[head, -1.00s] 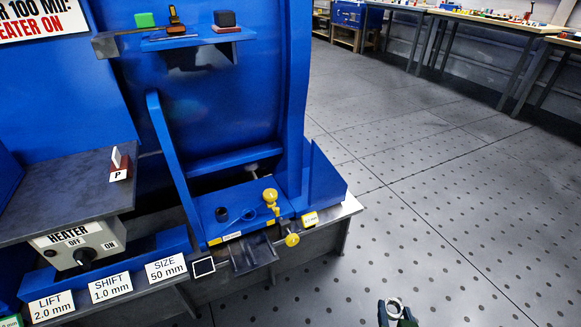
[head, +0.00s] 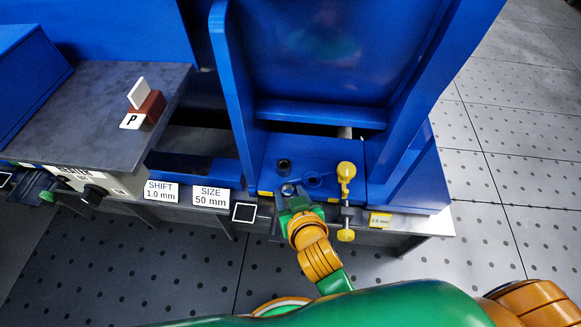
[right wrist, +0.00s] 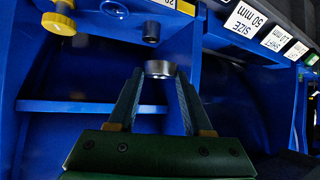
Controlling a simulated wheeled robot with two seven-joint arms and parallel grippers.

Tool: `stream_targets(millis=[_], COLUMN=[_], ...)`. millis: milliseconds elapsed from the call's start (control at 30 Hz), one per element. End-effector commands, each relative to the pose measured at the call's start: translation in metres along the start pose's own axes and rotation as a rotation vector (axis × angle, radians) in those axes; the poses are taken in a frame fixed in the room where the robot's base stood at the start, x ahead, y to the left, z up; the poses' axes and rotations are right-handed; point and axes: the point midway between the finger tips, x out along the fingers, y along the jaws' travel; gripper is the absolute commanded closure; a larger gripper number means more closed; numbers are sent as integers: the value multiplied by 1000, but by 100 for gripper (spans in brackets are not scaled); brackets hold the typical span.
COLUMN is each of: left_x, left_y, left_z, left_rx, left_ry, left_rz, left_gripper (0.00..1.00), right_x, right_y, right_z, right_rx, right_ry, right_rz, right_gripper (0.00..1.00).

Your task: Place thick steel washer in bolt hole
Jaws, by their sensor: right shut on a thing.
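My right gripper (head: 289,196) is shut on the thick steel washer (head: 288,189), just above the front edge of the blue base plate (head: 270,177). In the right wrist view the washer (right wrist: 158,68) is a shiny ring between the fingertips (right wrist: 158,78). A round ringed opening (head: 314,180) lies in the plate right of the washer; it also shows in the wrist view (right wrist: 115,8). A small dark cylinder (head: 284,166) stands just behind the washer and apart from it (right wrist: 151,32). My left gripper is not in view.
A yellow-knobbed clamp (head: 346,180) stands right of the opening. Blue uprights (head: 238,110) flank the plate. A grey shelf (head: 90,105) with a red-and-white block (head: 147,104) is at left. Label cards (head: 210,196) line the front edge.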

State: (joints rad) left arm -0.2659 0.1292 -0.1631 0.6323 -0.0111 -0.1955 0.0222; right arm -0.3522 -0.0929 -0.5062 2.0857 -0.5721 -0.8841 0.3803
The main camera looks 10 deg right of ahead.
Motion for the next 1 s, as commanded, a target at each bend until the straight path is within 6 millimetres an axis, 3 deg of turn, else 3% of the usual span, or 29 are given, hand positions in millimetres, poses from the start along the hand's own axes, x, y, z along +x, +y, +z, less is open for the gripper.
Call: stream_targets(millis=[133,333,500,633,733,833,1000], left_x=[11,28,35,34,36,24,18], left_y=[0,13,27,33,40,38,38], left_z=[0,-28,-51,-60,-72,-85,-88], left_rx=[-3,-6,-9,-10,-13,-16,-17], left_ry=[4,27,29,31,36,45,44], left_rz=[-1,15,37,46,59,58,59], left_gripper=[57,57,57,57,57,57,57], right_x=[26,83,122,136,150,152,151], right_y=[22,72,93,102,102,102,102], right_z=[1,3,25,31,50,53,53], right_rx=[-8,-6,-2,-2,-1,0,-1], right_ry=[6,5,2,2,0,2,2], right_rz=[5,8,4,3,1,0,0], right_gripper=[100,100,100,100,100,100,100])
